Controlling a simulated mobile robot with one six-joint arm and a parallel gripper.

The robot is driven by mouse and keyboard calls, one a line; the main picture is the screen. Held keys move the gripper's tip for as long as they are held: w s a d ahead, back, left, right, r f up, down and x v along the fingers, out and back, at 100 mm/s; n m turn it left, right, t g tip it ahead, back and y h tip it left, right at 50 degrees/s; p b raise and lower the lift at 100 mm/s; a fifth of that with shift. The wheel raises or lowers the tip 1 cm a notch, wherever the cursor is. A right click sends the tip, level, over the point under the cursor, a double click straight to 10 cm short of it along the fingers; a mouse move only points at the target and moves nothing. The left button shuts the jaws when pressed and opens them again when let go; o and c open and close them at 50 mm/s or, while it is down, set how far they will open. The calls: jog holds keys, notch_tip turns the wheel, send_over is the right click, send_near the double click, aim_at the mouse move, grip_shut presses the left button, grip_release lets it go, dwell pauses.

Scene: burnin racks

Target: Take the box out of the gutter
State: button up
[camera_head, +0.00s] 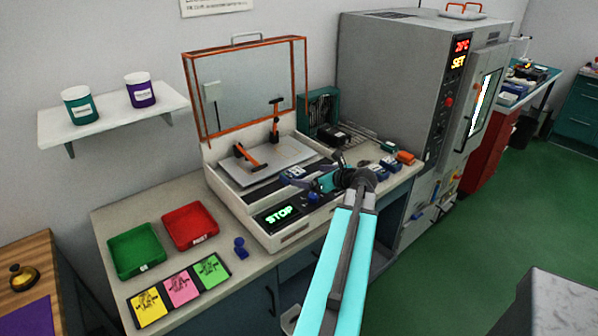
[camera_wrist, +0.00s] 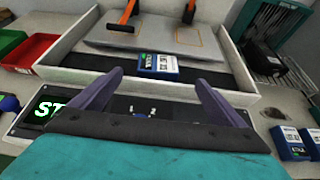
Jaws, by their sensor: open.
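A small blue box with a white and green label lies in the dark gutter along the front of the open bench machine. The box (camera_wrist: 158,66) is near the middle of the wrist view, flat in the gutter (camera_wrist: 100,66). In the head view the box (camera_head: 293,172) shows just beyond my fingers. My gripper (camera_wrist: 157,78) is open and empty, its two purple fingers pointing toward the box, one to each side in the picture. I cannot tell the exact height of the fingers above it.
The machine's raised orange-framed lid (camera_head: 250,90) stands behind the gutter. Orange-handled levers (camera_head: 248,157) rise from its plate. Green (camera_head: 137,250) and red (camera_head: 190,226) trays lie left. Several small boxes (camera_head: 388,163) lie right, before a tall grey oven (camera_head: 390,80).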

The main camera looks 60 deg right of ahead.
aim_at(296, 174)
jog(key=shift+x, duration=1.8)
jog(key=shift+w+p, duration=0.1)
jog(key=shift+p, duration=0.25)
jog(key=shift+w+d+f+p, duration=0.15)
jog(key=shift+w+f+p, duration=0.15)
jog(key=shift+w, duration=0.2)
jog(key=shift+p+x, duration=0.8)
jog(key=shift+x, duration=1.15)
jog(key=c, duration=1.3)
